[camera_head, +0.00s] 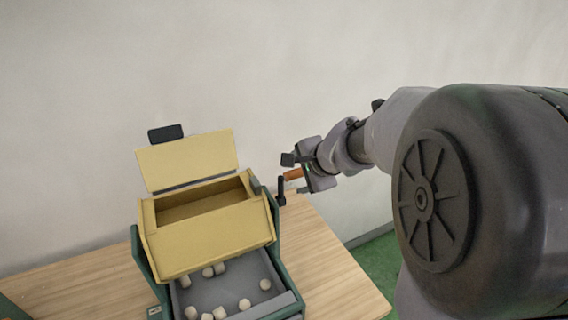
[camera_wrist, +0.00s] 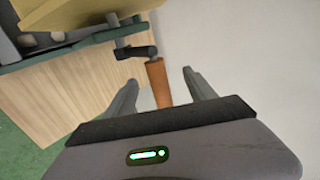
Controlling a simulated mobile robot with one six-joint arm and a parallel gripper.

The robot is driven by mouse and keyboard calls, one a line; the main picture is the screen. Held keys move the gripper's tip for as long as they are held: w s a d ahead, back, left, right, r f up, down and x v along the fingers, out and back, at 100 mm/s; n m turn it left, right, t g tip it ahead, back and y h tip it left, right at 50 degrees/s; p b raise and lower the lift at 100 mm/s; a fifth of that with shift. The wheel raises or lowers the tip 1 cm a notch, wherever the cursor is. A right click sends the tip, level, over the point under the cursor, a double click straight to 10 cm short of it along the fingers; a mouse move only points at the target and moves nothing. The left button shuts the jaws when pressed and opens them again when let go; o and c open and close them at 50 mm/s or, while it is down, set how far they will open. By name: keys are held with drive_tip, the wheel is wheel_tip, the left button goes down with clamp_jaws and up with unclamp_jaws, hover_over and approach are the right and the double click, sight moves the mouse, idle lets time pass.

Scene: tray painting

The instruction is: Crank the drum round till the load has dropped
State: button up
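The yellow box-shaped drum (camera_head: 212,238) hangs tilted in a dark green frame (camera_head: 146,262), with its lid (camera_head: 187,160) swung open. Its inside looks empty as far as the head view shows. Several pale pieces (camera_head: 245,304) lie in the grey tray (camera_head: 262,270) below it. The dark crank (camera_head: 281,190) is at the drum's right side, with an orange-brown handle (camera_head: 293,174). In the wrist view the handle (camera_wrist: 158,84) stands between the two fingers of my gripper (camera_wrist: 162,88), with gaps showing on both sides. My gripper is open around the handle.
The stand sits on a wooden table (camera_head: 328,262) with bare room on its right side. A plain wall (camera_head: 260,70) rises behind. Green floor (camera_head: 378,262) shows beyond the table's right edge.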

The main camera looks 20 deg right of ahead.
idle(0.4)
drive_tip(key=p+v, duration=0.3)
drive_tip(key=v, duration=0.5)
drive_tip(key=shift+a, duration=0.1)
